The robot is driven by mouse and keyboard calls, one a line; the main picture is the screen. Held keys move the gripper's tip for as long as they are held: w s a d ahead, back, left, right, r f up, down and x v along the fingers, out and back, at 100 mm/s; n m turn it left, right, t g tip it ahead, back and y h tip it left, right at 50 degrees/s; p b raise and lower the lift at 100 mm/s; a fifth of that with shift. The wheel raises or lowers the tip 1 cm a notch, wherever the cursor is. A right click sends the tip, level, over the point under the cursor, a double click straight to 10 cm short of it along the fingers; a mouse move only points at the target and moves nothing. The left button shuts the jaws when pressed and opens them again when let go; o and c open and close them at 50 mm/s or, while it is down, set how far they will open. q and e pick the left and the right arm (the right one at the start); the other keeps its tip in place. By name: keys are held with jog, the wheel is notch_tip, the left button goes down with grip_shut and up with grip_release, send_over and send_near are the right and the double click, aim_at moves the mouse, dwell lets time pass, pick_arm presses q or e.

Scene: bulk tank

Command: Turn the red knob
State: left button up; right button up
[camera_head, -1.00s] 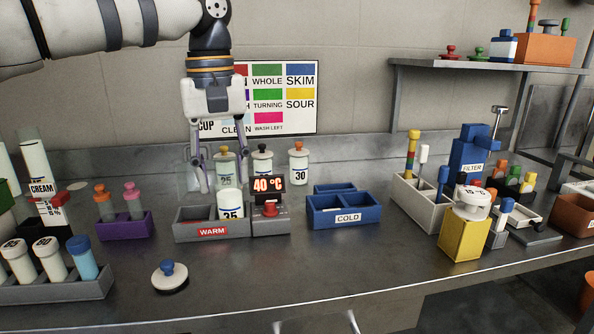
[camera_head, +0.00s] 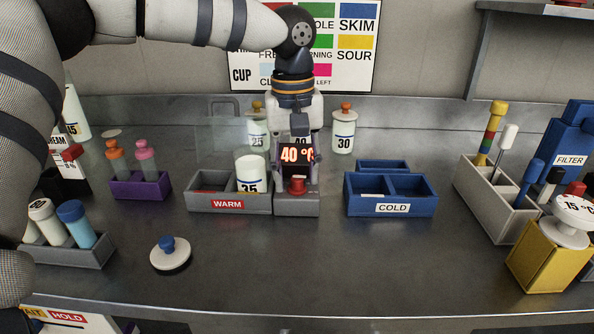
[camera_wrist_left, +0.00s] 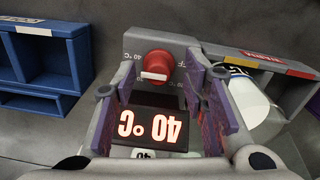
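The red knob (camera_head: 297,186) sits on the grey base of the heater unit (camera_head: 297,204), below a lit display (camera_head: 297,154) reading 40 °C. In the left wrist view the knob (camera_wrist_left: 157,62) has a white pointer mark, and the display (camera_wrist_left: 152,125) appears upside down. My left gripper (camera_head: 297,168) is at the unit from above and behind, partly hidden by the display. In the left wrist view its purple-padded fingers (camera_wrist_left: 163,82) are apart on either side of the display, tips near the knob. Contact with the knob cannot be told. My right gripper is not in view.
The grey WARM tray (camera_head: 205,198) with a white jar (camera_head: 250,173) is directly left of the unit. The blue COLD tray (camera_head: 418,201) is to the right. Jars (camera_head: 343,135) stand behind.

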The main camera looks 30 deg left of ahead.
pick_arm(q)
jog(key=shift+w+f, duration=0.1)
jog(key=shift+f, duration=0.05)
grip_shut()
